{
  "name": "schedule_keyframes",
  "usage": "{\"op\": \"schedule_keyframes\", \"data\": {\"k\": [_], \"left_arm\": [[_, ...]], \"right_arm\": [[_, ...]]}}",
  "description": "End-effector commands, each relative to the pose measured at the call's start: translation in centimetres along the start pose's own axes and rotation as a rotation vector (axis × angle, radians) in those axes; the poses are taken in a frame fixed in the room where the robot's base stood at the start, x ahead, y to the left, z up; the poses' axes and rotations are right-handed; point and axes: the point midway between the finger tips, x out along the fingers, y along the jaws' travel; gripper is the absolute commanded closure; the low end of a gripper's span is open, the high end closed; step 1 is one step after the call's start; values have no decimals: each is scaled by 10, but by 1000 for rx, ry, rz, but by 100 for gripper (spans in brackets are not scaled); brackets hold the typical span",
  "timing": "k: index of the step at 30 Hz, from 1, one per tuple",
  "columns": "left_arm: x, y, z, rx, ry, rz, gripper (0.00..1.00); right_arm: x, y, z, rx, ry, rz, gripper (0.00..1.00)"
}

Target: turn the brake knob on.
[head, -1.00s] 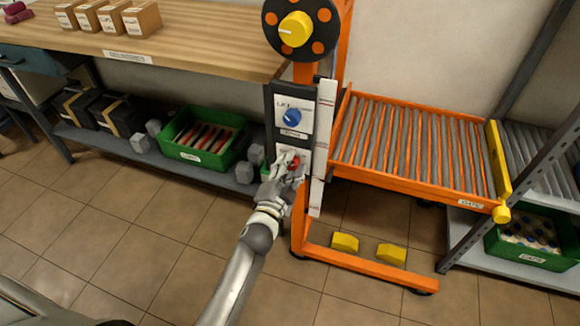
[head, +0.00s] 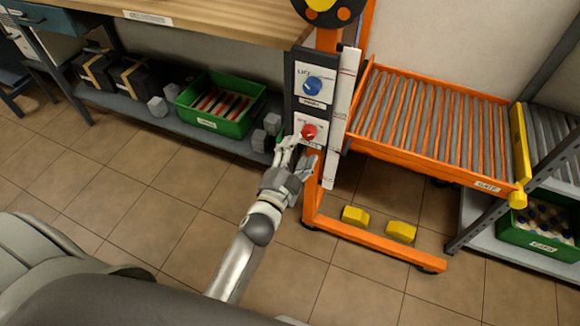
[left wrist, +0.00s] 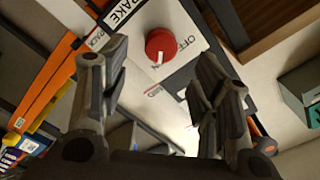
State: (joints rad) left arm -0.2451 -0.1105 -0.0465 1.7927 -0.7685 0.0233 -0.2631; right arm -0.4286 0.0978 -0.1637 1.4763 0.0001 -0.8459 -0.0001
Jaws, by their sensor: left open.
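The red brake knob (head: 309,131) is on the lower white plate of the dark control panel on the orange stand. In the left wrist view the knob (left wrist: 160,45) shows as a round red cap with a short white pointer mark, beside the printed words BRAKE and OFF. My left gripper (head: 298,156) is open and empty, just below and in front of the knob. In the left wrist view its two fingers (left wrist: 163,90) stand on either side of the knob, apart from it. My right gripper is not in view.
A blue lift knob (head: 312,86) sits above on the same panel. An orange roller conveyor (head: 425,174) stands to the right. A workbench (head: 205,24) with a green crate (head: 236,128) on its lower shelf is at the left.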

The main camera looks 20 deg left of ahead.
Motion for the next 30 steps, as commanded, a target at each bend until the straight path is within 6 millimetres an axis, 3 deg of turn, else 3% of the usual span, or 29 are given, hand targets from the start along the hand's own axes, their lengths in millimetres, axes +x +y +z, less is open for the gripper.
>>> {"op": "schedule_keyframes", "data": {"k": [6,12,30], "left_arm": [[-40,0,1,-1,-3,1,44],[-58,0,0,0,-2,0,44],[-60,0,0,0,-1,0,44]], "right_arm": [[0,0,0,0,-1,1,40],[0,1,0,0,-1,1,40],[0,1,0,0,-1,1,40]]}}
